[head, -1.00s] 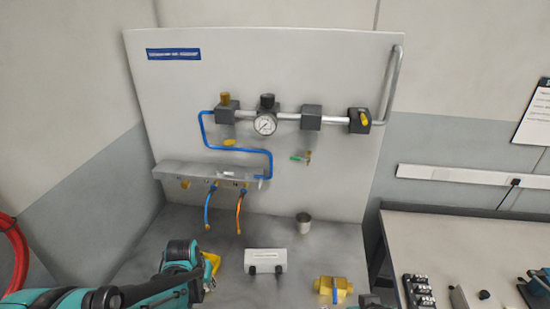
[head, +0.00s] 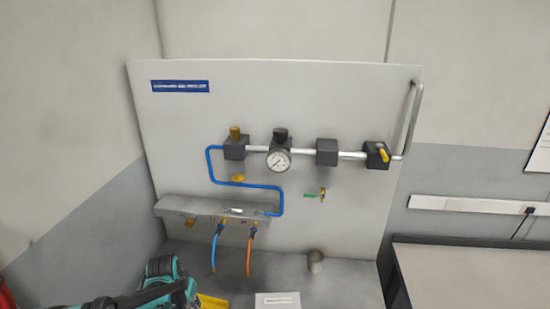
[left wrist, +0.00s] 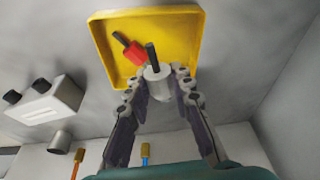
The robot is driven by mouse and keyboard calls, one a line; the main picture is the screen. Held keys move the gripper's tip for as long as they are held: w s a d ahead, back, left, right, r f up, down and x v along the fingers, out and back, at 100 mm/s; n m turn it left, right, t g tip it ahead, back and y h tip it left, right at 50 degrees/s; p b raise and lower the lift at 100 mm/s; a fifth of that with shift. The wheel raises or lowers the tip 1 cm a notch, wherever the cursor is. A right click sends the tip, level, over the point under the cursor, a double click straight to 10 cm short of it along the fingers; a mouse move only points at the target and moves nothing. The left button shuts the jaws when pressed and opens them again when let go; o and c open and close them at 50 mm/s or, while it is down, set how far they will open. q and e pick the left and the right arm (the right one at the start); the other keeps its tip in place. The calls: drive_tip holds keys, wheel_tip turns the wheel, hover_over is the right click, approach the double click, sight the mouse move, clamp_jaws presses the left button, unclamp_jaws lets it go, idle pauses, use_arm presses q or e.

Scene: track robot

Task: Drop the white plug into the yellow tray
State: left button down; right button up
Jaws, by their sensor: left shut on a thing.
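The white plug (left wrist: 155,86), a pale cylinder with a black pin, is between the fingers of my left gripper (left wrist: 157,80) in the left wrist view. The gripper is shut on it. The yellow tray (left wrist: 185,22) is a square, rimmed tray beyond the plug, and the plug overlaps its near part in the picture. I cannot tell how far apart they are. In the head view only a strip of the tray (head: 212,302) shows at the bottom edge, beside my left arm, which hides part of it. The right gripper is out of view.
A red plug (left wrist: 133,52) with a black pin lies in the tray. A white block (left wrist: 45,105) with two black knobs and a metal cup (left wrist: 60,141) stand to the left. Blue (head: 215,248) and orange (head: 250,252) hoses hang from the panel (head: 330,95) behind.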

use_arm(q)
drive_tip(key=shift+f, duration=0.4)
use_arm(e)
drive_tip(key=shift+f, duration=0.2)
use_arm(q)
drive_tip(key=c, duration=1.3)
unclamp_jaws()
drive_tip(key=shift+o, duration=0.2)
drive_tip(key=shift+s+r, duration=0.1)
drive_tip(key=v, duration=1.2)
drive_tip(key=shift+s, duration=0.1)
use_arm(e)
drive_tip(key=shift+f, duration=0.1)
